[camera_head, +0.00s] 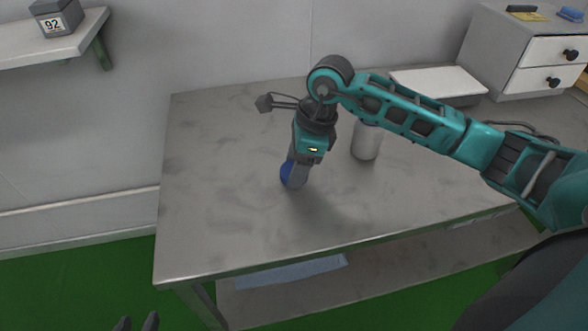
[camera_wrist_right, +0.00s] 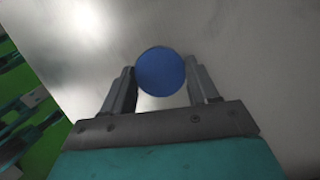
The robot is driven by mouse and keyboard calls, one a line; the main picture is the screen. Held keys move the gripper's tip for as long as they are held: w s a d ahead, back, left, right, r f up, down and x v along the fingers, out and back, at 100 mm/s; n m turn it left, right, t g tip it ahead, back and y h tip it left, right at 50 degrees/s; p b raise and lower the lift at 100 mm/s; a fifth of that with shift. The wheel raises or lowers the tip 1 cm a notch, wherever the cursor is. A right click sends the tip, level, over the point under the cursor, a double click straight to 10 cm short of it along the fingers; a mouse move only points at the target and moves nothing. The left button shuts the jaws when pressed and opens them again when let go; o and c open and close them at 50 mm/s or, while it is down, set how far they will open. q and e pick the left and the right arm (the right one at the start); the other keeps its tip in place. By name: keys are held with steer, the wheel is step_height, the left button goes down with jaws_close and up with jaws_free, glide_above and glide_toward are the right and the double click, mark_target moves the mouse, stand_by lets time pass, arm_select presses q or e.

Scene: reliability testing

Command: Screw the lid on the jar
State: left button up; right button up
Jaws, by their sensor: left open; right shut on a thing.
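The blue round lid (camera_head: 287,173) is between the fingers of my right gripper (camera_head: 297,176), which is shut on it. The lid also shows as a blue disc in the right wrist view (camera_wrist_right: 161,72), with a finger on each side. I cannot tell whether the lid touches the table or hangs just above it. The pale grey jar (camera_head: 366,142) stands upright on the table, to the right of the lid and apart from it. My right arm partly covers the jar's top. My left gripper (camera_head: 137,322) shows only its fingertips at the bottom edge, open and away from the table.
The grey metal table (camera_head: 230,230) is mostly bare at its left and front. A white flat box (camera_head: 438,82) lies at its back right, near a white drawer cabinet (camera_head: 525,50). A wall shelf (camera_head: 50,50) at the upper left holds a grey box marked 92 (camera_head: 56,18).

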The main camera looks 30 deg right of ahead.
steer(key=shift+r, duration=0.1)
steer(key=shift+r, duration=0.65)
arm_select(q)
step_height(320, 180, up, 3)
steer(key=p, duration=0.3)
steer(key=shift+s, duration=0.15)
arm_select(e)
step_height(320, 180, up, 18)
steer(key=shift+r, duration=0.25)
arm_select(q)
steer(key=shift+f, duration=0.1)
steer(key=shift+o, duration=0.4)
